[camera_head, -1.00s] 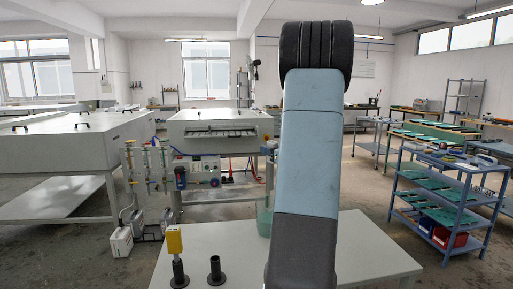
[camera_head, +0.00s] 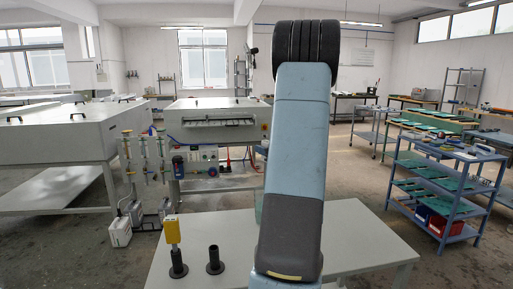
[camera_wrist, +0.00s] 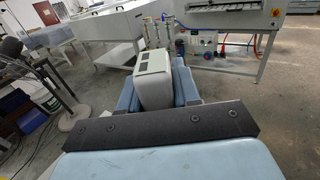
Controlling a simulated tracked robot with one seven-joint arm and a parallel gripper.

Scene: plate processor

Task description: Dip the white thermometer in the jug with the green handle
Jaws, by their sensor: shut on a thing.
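In the wrist view my gripper (camera_wrist: 156,88) has its blue fingers closed on both sides of a white box-shaped body (camera_wrist: 155,72) with dark slots on top. I take this for the white thermometer; its lower part is hidden. In the head view my arm blocks the gripper and what it holds. A sliver of a pale green object (camera_head: 259,208) shows at the table's back, left of my arm. It is mostly hidden, and I cannot tell whether it is the jug with the green handle.
On the grey table (camera_head: 345,245), a yellow device (camera_head: 172,231) stands in a black holder (camera_head: 178,264). An empty black holder (camera_head: 215,262) is to its right. A blue shelf cart (camera_head: 450,195) stands at the right. A large grey machine (camera_head: 215,122) is behind the table.

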